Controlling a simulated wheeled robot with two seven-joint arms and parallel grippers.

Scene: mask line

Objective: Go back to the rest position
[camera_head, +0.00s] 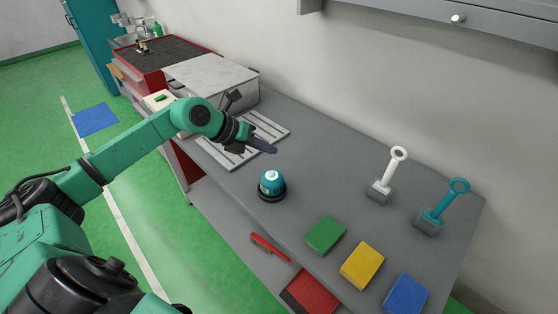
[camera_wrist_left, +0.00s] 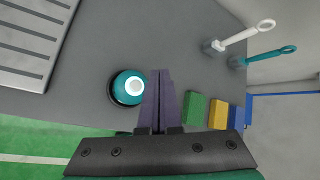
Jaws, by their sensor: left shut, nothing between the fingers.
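My left gripper (camera_head: 264,147) is stretched out over the grey bench (camera_head: 330,170), with its purple fingers shut and empty. In the left wrist view its fingers (camera_wrist_left: 158,84) lie together. A teal round object with a white top (camera_head: 271,183) stands on a dark base on the bench, just in front of the gripper in the head view. It also shows in the left wrist view (camera_wrist_left: 128,88), left of the fingers and apart from them. My right gripper is not in view.
Green (camera_head: 325,235), yellow (camera_head: 362,265) and blue (camera_head: 406,295) blocks line the front edge. White (camera_head: 392,170) and teal (camera_head: 446,203) ring-topped handles stand at the back right. A slatted grey tray (camera_head: 243,140) lies under the forearm.

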